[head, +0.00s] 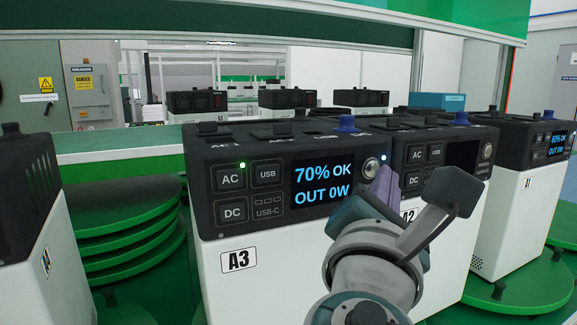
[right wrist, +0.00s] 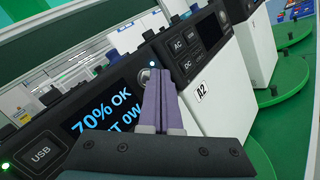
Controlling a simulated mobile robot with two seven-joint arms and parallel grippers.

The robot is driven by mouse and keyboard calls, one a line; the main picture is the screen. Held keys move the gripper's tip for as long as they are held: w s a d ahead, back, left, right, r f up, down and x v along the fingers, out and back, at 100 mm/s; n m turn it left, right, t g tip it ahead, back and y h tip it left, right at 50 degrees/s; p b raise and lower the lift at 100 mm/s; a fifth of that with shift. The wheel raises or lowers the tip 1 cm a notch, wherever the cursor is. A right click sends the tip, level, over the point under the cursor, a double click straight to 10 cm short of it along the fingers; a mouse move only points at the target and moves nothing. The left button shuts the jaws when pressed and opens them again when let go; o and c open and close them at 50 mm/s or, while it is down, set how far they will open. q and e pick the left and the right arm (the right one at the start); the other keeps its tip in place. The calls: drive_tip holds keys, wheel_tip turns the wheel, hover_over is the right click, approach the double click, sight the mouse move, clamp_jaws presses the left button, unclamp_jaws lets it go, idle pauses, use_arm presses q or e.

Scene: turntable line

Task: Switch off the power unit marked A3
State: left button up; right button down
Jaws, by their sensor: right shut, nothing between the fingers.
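The power unit marked A3 (head: 218,205) stands in front of me in the head view, a white box with a black front panel. Its screen (head: 323,184) is lit and reads 70% OK, OUT 0W; a green light glows above the AC button (head: 230,179). A round silver button (head: 371,168) with a small light beside it sits right of the screen. My right gripper (head: 384,178) is shut and empty, its purple fingertips just right of this button. In the right wrist view the fingertips (right wrist: 157,80) are close beside the button; I cannot tell whether they touch. My left gripper is not in view.
Unit A2 (head: 463,230), with a dark screen, stands close on the right, partly behind my right gripper. Unit A1 (head: 513,205) is farther right, its screen lit. Another unit (head: 28,215) is at the left edge. Green round plates (head: 520,290) lie beneath the units.

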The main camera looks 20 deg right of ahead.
drive_tip(key=shift+w, duration=0.25)
drive_tip(key=shift+w, duration=0.35)
idle(0.5)
idle(0.3)
drive_tip(key=shift+s, duration=0.4)
drive_tip(key=shift+s+p, duration=0.35)
drive_tip(key=shift+s, duration=0.1)
